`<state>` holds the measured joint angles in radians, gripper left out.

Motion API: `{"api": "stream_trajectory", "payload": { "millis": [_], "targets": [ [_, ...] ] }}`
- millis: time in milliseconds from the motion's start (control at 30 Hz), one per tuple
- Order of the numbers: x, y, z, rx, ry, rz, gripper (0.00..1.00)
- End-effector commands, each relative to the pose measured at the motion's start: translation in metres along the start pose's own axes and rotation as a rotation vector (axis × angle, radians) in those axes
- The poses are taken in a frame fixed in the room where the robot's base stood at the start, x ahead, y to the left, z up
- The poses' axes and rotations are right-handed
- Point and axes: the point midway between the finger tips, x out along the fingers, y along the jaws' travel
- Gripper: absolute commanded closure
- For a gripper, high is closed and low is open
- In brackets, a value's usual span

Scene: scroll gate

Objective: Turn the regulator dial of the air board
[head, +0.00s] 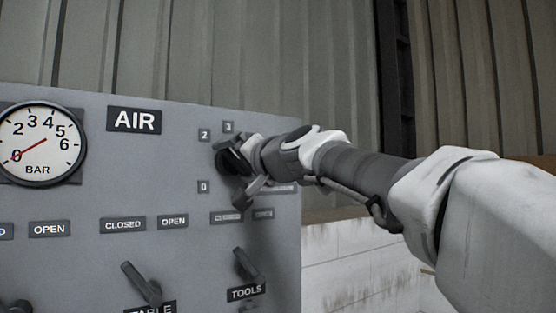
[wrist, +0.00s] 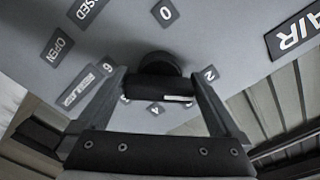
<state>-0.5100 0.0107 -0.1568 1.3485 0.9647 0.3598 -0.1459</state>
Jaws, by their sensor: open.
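The regulator dial is a black round knob with a raised bar grip, on the grey air board (head: 160,185). In the wrist view the dial (wrist: 152,68) sits between the two fingers of my gripper (wrist: 158,88). The fingers are open, one on each side of the bar; I cannot tell whether they touch it. A white mark shows on the right half of the bar. Number plates surround the dial, with 0 (wrist: 166,12) and 2 (wrist: 210,75) readable. In the head view my gripper (head: 238,175) is at the dial (head: 229,160) and partly hides it.
A pressure gauge (head: 38,145) at the left has its red needle near 0. Below are levers, one (head: 142,285) in the middle and one (head: 248,266) above the TOOLS label (head: 246,291), with OPEN and CLOSED labels. A white wall (head: 345,265) lies right of the board.

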Motion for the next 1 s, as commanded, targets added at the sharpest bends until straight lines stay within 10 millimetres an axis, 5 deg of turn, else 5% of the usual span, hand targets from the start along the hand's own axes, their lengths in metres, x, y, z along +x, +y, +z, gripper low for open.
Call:
{"api": "stream_trajectory", "payload": {
  "millis": [200, 567, 1000],
  "targets": [
    [0.0001, 0.0002, 0.0, 0.0, 0.0, 0.0, 0.0],
    [-0.0002, 0.0003, -0.0002, 0.0, 0.0, 0.0, 0.62],
    [-0.0001, 0.0036, 0.002, -0.115, 0.002, 0.0, 0.62]
  ]
}}
